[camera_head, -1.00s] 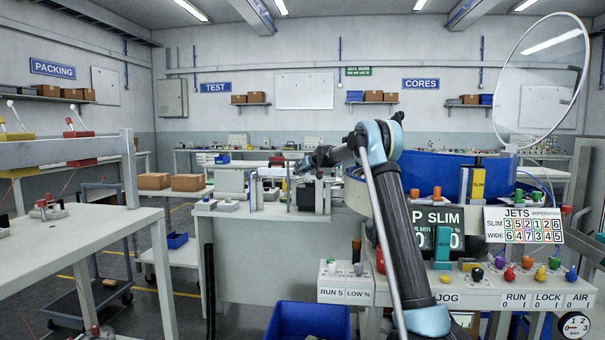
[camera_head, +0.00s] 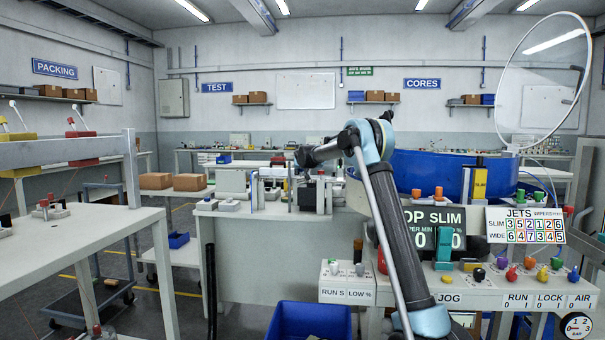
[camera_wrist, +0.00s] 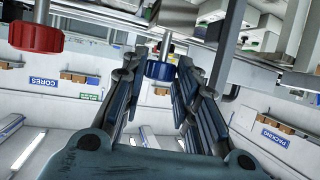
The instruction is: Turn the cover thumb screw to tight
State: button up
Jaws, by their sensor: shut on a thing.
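In the wrist view a blue ribbed knob (camera_wrist: 160,71) on a thin metal stem sits between the two fingers of my gripper (camera_wrist: 160,62). I take it to be the thumb screw; no mark shows how far it is turned. The fingers are shut on it, one on each side. A red ribbed knob (camera_wrist: 37,34) on a similar stem hangs at the upper left of the wrist view, outside the fingers. In the head view my gripper (camera_head: 304,158) reaches left over the middle bench, and the knob cannot be made out there.
A metal rail and fixture parts (camera_wrist: 195,20) lie close around the fingers in the wrist view. In the head view a blue bowl (camera_head: 433,172) and a panel with coloured knobs stand right of my arm. A blue bin (camera_head: 310,318) is below. The aisle at left is open.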

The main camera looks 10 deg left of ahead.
jog(key=shift+a+m+h, duration=0.2)
jog(key=shift+m+h, duration=0.65)
jog(key=shift+h, duration=0.2)
jog(key=shift+a+m+h, duration=0.2)
jog(key=shift+m+h, duration=0.7)
jog(key=shift+h, duration=0.1)
jog(key=shift+a+m+h, duration=0.2)
jog(key=shift+m+h, duration=0.65)
jog(key=shift+h, duration=0.2)
jog(key=shift+g, duration=0.3)
jog(key=o, duration=1.1)
jog(key=shift+c, duration=0.2)
jog(key=shift+a, duration=0.1)
jog(key=v, duration=0.7)
jog(key=shift+s, duration=0.3)
